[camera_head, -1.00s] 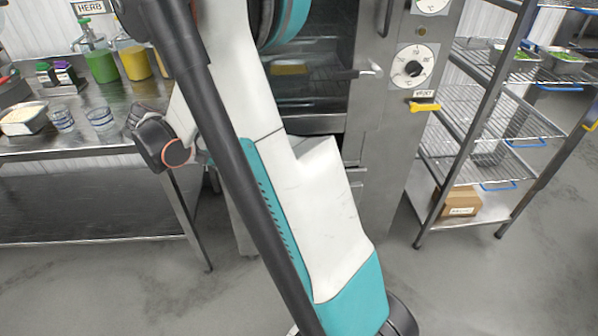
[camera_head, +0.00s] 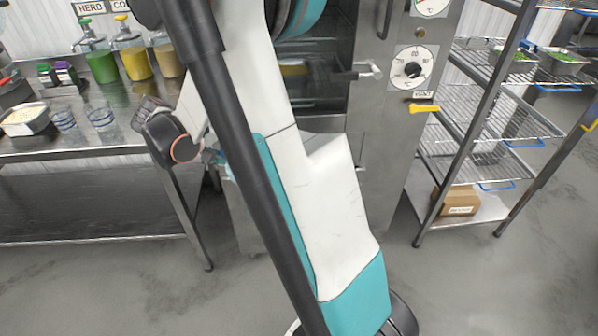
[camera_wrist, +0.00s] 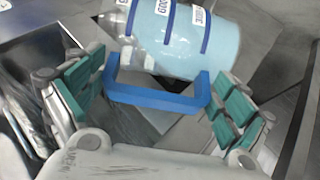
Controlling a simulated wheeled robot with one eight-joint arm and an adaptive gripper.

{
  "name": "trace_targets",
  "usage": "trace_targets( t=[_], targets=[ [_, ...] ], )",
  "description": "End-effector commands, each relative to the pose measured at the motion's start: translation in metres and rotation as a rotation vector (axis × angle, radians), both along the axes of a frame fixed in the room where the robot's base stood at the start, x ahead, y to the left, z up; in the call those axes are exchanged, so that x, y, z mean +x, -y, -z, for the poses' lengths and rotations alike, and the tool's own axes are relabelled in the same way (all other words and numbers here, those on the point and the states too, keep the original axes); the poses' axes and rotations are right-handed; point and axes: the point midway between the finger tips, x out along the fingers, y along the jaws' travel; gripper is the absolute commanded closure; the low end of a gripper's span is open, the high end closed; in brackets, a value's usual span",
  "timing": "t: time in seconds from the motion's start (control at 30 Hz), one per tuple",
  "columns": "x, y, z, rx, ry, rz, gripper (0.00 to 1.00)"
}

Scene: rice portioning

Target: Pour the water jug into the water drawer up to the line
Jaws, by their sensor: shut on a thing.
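In the wrist view my gripper (camera_wrist: 157,94) is shut on the blue handle of the water jug (camera_wrist: 210,40). The jug is clear, with light-blue water, blue bands and white number labels. It lies across the top of the view, strongly tilted, with the water toward the right end and clear wall at the left. I cannot tell whether water is running out. In the head view my own arm hides most of the gripper and jug, in front of the steel oven (camera_head: 385,150). I cannot make out the water drawer or its line for certain.
A steel table (camera_head: 90,145) at left holds a white-filled tray (camera_head: 25,120), clear cups (camera_head: 101,117) and pump bottles (camera_head: 135,62). A wire rack (camera_head: 480,125) with a cardboard box (camera_head: 457,200) stands at right. A yellow handle (camera_head: 424,108) juts from the oven. The front floor is clear.

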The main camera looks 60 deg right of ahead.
Motion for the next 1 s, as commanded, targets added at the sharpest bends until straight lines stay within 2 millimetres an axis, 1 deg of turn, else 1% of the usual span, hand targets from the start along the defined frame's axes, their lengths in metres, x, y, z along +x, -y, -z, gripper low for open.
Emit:
trace_targets(
  t=[1.0],
  targets=[
    [-0.0045,0.0039,-0.0044,0.048,0.058,0.001,0.73]
  ],
)
